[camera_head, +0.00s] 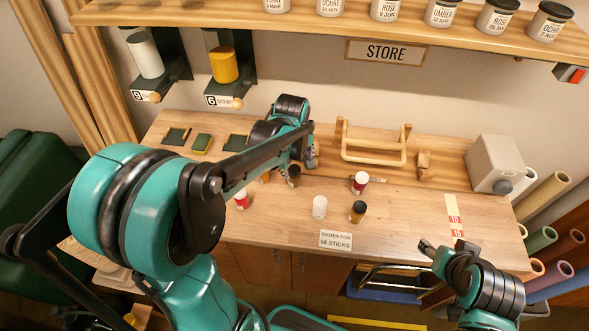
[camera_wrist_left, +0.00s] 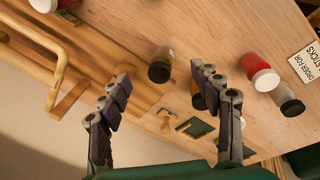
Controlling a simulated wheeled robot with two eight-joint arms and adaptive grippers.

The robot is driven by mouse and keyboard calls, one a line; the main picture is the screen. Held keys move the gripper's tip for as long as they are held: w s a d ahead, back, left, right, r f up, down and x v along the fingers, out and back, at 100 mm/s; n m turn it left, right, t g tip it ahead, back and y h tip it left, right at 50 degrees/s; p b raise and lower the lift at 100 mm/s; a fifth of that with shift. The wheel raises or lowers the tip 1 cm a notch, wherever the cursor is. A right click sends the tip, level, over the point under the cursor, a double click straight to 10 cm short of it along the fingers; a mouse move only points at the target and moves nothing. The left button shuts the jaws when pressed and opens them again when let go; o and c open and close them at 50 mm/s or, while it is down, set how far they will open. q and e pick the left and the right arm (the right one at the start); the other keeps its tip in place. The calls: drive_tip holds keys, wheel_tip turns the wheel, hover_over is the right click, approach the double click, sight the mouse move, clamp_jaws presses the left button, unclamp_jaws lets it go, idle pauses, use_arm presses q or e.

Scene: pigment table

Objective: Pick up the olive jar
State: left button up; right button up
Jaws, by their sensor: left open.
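The olive jar (camera_head: 294,176), dark with a black lid, stands on the workbench just below my left gripper (camera_head: 308,160) in the head view, partly covered by it. In the left wrist view the olive jar (camera_wrist_left: 160,67) shows in the gap between the two fingertips of my left gripper (camera_wrist_left: 162,74). The fingers are spread apart and the jar appears to stand free beyond them. My right gripper (camera_head: 428,256) is off the bench's front edge at the lower right; its jaw opening is unclear.
An orange jar (camera_wrist_left: 198,99) stands partly behind one left finger. A red jar (camera_wrist_left: 258,70) and a grey jar (camera_wrist_left: 288,101) stand nearby. A white jar (camera_head: 320,207), brown jar (camera_head: 357,212) and another red jar (camera_head: 360,183) stand to the right. A wooden rack (camera_head: 374,156) is behind.

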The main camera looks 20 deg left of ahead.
sight(294, 176)
use_arm(q)
drive_tip(key=w+f+n+p, duration=0.1)
drive_tip(key=w+a+f+n+g+p, duration=0.1)
drive_tip(key=w+f+n, duration=0.1)
drive_tip(key=w+a+f+n+g+p, duration=0.1)
drive_tip(key=n, duration=0.1)
drive_tip(key=shift+w+a+f, duration=0.15)
drive_tip(key=shift+a+f, duration=0.05)
drive_tip(key=shift+a, duration=0.05)
drive_tip(key=shift+w+f, duration=0.1)
drive_tip(key=shift+f, duration=0.2)
drive_tip(key=shift+n, duration=0.3)
wheel_tip(294, 176, down, 8)
drive_tip(key=shift+a+f+b, duration=0.1)
drive_tip(key=shift+a+b, duration=0.05)
drive_tip(key=shift+b, duration=0.35)
drive_tip(key=c, duration=1.3)
use_arm(e)
wheel_tip(294, 176, up, 3)
